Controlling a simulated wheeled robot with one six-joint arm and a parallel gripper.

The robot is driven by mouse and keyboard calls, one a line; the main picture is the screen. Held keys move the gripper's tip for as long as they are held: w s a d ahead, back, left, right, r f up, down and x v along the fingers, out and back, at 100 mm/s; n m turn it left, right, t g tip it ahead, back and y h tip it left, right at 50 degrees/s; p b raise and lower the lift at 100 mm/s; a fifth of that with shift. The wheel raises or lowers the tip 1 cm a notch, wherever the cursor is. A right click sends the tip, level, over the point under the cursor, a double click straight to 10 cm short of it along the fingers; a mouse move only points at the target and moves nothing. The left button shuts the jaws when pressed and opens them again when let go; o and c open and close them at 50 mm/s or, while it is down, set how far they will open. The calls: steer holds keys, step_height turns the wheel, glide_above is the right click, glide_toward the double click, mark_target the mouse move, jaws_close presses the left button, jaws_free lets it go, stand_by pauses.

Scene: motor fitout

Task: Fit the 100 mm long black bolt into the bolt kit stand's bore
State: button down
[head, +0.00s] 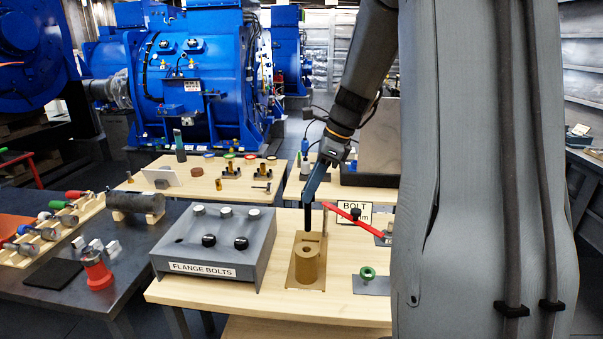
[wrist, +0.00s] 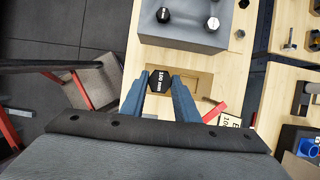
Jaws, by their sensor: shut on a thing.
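My gripper (head: 317,182) is shut on the black bolt (head: 308,214), which hangs upright with its shank downward. In the wrist view the bolt's hexagonal black head (wrist: 158,80), marked 100 mm, sits between the blue fingertips (wrist: 160,86). The bolt kit stand (head: 306,269) is a brass-coloured cylinder on a flat base, with an open bore in its top. In the head view the bolt's lower end shows a little above the bore and apart from it. In the wrist view the bolt head and fingers hide the bore.
A grey FLANGE BOLTS box (head: 216,250) with several bolts stands left of the stand. A red bar (head: 343,211) and a BOLT sign (head: 362,208) are at the right. A green ring-shaped part (head: 367,272) sits on a plate nearby. The wooden table's front (head: 250,305) is clear.

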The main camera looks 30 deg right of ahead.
steer(key=shift+w+d+r, duration=0.1)
steer(key=shift+r, duration=0.05)
steer(key=shift+a+p, duration=0.2)
steer(key=shift+p, duration=0.2)
steer(key=b, duration=0.3)
glide_above(309, 230)
steer(key=shift+w+d+f, duration=0.1)
steer(key=shift+f, duration=0.9)
steer(key=shift+w+d+f, duration=0.1)
steer(key=shift+w+f, duration=0.05)
steer(key=shift+f, duration=0.8)
steer(key=shift+w+d+f, duration=0.1)
steer(key=shift+f, duration=0.9)
steer(key=shift+p, duration=1.35)
